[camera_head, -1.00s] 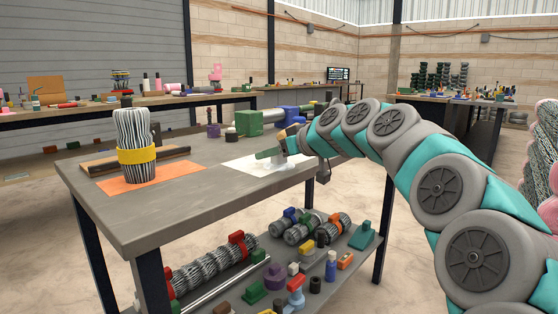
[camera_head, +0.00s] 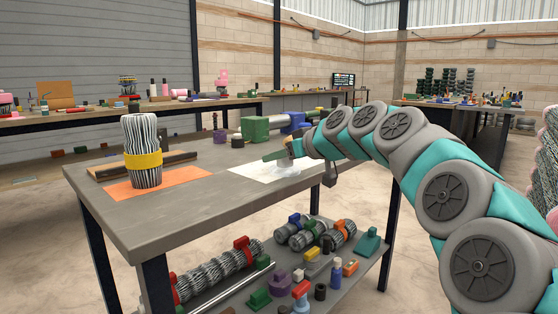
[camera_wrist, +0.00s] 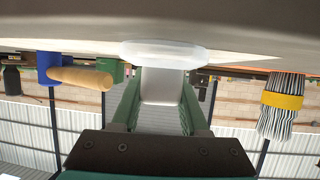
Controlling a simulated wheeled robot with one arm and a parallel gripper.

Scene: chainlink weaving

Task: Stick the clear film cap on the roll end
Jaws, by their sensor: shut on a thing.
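The roll (camera_head: 143,165), a bundle of black and white wires with a yellow band (camera_head: 143,160), stands upright on an orange mat (camera_head: 185,182) at the table's left. It shows upside down at the right of the wrist view (camera_wrist: 275,122). The clear film cap (camera_head: 287,168) is whitish and translucent, with a wide flange and a narrower stem (camera_wrist: 163,88). My gripper (camera_head: 282,157) is shut on the stem, with a green finger on each side in the wrist view (camera_wrist: 162,80). The cap is at the white sheet (camera_head: 262,174); I cannot tell whether it touches it. My gripper is well right of the roll.
A dark tray-like strip (camera_head: 178,158) lies behind the roll. Green (camera_head: 255,129) and blue (camera_head: 293,121) blocks stand at the table's back. The grey tabletop (camera_head: 215,185) is clear between mat and sheet. Wire rolls and small parts fill the lower shelf (camera_head: 215,302).

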